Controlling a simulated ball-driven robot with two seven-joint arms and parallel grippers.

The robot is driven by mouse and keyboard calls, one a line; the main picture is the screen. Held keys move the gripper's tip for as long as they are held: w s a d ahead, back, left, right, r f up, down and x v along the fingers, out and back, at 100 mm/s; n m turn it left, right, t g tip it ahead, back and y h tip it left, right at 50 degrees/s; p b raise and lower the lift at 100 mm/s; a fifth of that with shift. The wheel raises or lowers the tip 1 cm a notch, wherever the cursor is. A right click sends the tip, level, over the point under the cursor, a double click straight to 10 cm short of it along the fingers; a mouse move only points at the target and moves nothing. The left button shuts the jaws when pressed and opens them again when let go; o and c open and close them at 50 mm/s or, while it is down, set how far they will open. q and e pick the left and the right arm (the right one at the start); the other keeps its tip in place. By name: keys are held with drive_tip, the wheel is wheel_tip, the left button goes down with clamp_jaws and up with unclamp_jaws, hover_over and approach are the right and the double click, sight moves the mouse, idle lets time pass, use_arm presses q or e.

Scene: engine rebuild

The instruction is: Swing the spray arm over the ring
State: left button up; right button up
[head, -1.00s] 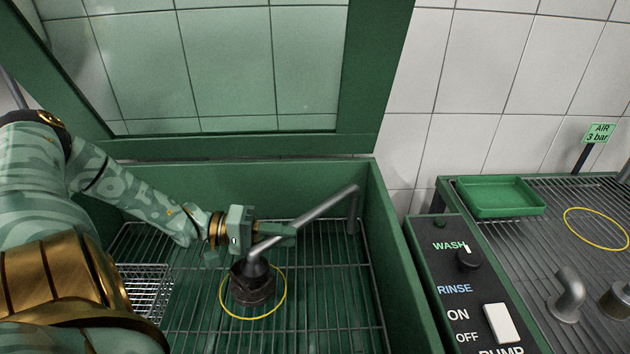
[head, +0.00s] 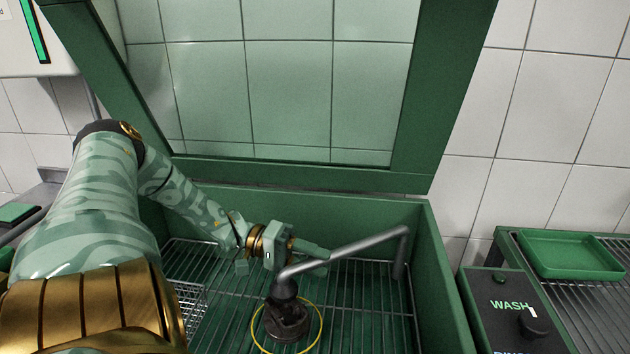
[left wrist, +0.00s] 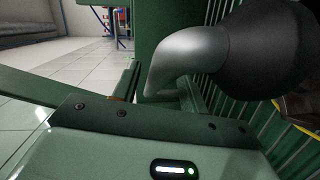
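The spray arm (head: 345,249) is a grey pipe running from an upright post at the back right of the green wash basin to a dark conical nozzle (head: 284,288) at its near left end. The nozzle is above a dark, dirty round part (head: 287,325) inside the yellow ring (head: 321,322) on the rack. My left gripper (head: 281,258) is beside the pipe's nozzle end, fingers apart; contact is unclear. The left wrist view shows the bent pipe (left wrist: 185,55) and dark nozzle (left wrist: 265,50) close up. My right gripper is not in view.
The basin's green walls (head: 450,290) surround the wire rack (head: 370,300), with a raised lid frame (head: 445,90) behind. A wire basket (head: 190,300) is at left. A control panel (head: 515,310) and green tray (head: 570,255) are at right. The rack right of the ring is clear.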

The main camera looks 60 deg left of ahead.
use_arm(q)
drive_tip(key=shift+d, duration=0.1)
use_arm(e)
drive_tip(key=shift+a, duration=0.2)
use_arm(q)
drive_tip(key=shift+s+r, duration=0.1)
drive_tip(key=shift+s, duration=0.05)
drive_tip(key=p+v, duration=0.3)
drive_tip(key=v, duration=1.3)
drive_tip(key=shift+p, duration=0.4)
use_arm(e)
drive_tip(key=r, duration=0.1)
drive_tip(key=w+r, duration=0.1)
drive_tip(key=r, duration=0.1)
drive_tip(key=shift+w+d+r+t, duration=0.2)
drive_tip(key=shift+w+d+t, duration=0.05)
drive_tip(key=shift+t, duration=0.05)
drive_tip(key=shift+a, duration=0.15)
